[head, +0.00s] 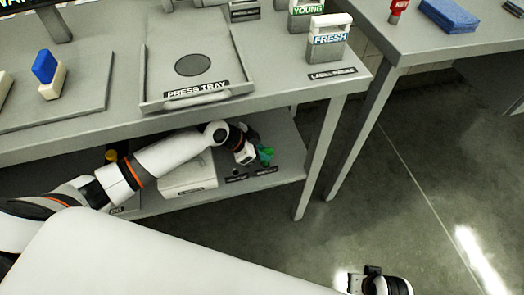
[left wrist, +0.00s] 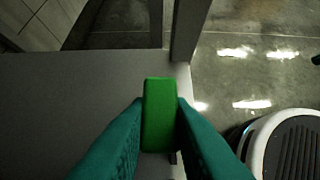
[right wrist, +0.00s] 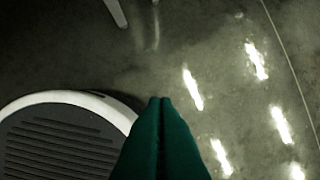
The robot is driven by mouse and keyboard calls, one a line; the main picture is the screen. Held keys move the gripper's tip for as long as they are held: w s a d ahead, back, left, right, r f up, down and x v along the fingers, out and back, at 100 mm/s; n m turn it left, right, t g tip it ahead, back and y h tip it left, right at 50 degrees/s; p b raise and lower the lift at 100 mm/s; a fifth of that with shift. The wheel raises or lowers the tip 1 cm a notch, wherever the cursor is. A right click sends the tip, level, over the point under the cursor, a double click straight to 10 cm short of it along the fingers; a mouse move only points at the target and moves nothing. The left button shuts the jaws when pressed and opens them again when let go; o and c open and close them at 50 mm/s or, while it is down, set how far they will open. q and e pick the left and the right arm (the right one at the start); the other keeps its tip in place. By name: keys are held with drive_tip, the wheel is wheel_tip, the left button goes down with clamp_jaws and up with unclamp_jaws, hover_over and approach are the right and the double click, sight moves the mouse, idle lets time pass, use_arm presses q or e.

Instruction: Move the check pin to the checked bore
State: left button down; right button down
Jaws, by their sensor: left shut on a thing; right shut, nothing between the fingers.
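My left gripper (head: 263,156) reaches under the upper tabletop, over the right part of the lower shelf (head: 285,140). In the left wrist view its teal fingers (left wrist: 160,125) are shut on a bright green block-like piece (left wrist: 158,112), seen end-on, which I take to be the check pin. Its lower end is hidden. Two dark labels (head: 237,178) (head: 266,171) lie on the shelf just below the gripper, too small to read. A small dark spot, perhaps a bore (head: 236,170), shows beside the left label. My right gripper (right wrist: 160,130) is shut and empty, over the floor.
A pale box (head: 188,178) stands on the lower shelf left of the gripper. The press tray (head: 240,85) and the FRESH holder (head: 329,52) are on the tabletop above. A table leg (head: 320,150) stands close right. The floor (head: 400,170) beyond is open.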

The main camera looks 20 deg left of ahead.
use_arm(q)
drive_tip(key=shift+f, duration=0.1)
use_arm(e)
drive_tip(key=shift+s+r, duration=0.1)
drive_tip(key=shift+s, duration=0.05)
use_arm(q)
drive_tip(key=shift+f, duration=0.1)
drive_tip(key=shift+f+b, duration=0.45)
drive_tip(key=shift+f, duration=0.2)
use_arm(e)
drive_tip(key=shift+w+r, duration=0.2)
drive_tip(key=shift+r, duration=1.55)
drive_tip(key=shift+r, duration=0.1)
use_arm(q)
drive_tip(key=shift+f, duration=0.1)
drive_tip(key=shift+f+b, duration=0.2)
drive_tip(key=shift+b, duration=0.1)
use_arm(e)
drive_tip(key=shift+s+d+r, duration=0.1)
drive_tip(key=shift+s+r, duration=0.15)
drive_tip(key=shift+r, duration=0.3)
drive_tip(key=shift+r, duration=0.1)
